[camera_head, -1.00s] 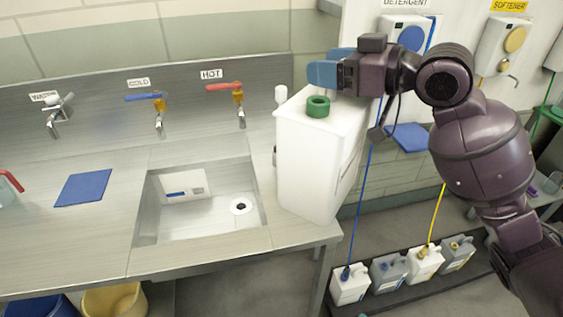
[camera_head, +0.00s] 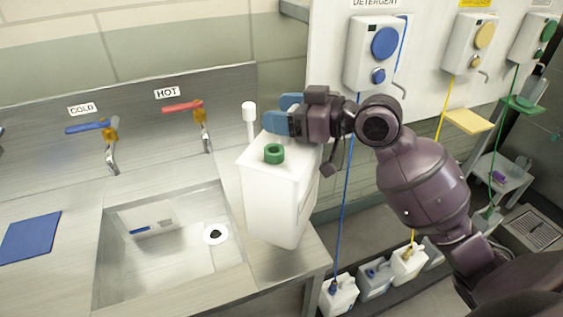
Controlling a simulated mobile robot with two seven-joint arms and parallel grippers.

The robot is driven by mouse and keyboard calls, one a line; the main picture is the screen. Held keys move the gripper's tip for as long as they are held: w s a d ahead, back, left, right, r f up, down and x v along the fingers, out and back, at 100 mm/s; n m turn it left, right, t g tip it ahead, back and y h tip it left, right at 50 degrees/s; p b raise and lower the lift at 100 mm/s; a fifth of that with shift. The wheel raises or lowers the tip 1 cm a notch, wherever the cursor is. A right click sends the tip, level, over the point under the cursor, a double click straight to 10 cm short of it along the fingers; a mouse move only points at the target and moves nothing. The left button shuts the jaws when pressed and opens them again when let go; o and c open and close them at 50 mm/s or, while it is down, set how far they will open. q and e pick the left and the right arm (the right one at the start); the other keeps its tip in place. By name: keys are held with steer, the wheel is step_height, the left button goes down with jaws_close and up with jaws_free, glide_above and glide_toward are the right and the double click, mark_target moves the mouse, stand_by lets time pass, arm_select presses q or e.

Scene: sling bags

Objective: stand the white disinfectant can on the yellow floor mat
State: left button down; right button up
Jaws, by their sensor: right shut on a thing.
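The white can (camera_head: 278,200) with a green cap is at the right end of the steel counter, beside the sink. My right gripper (camera_head: 283,116) has its blue fingers at the can's top rear edge and is shut on it, with the grip itself partly hidden. The can looks nearly upright. I cannot tell whether its base touches the counter. No yellow mat shows on the visible floor. A yellow flat pad (camera_head: 468,121) sits at the wall below the yellow-button dispenser. My left gripper is not in view.
The steel sink (camera_head: 165,240) is left of the can, with hot (camera_head: 203,125) and cold (camera_head: 105,130) taps behind. Several jugs (camera_head: 340,294) stand low at right, with hoses rising to the wall dispensers (camera_head: 376,50). A blue pad (camera_head: 30,238) lies on the counter.

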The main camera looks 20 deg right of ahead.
step_height(320, 180, down, 11)
steer(key=shift+b, duration=0.4)
steer(key=shift+r, duration=0.1)
steer(key=o, duration=1.4)
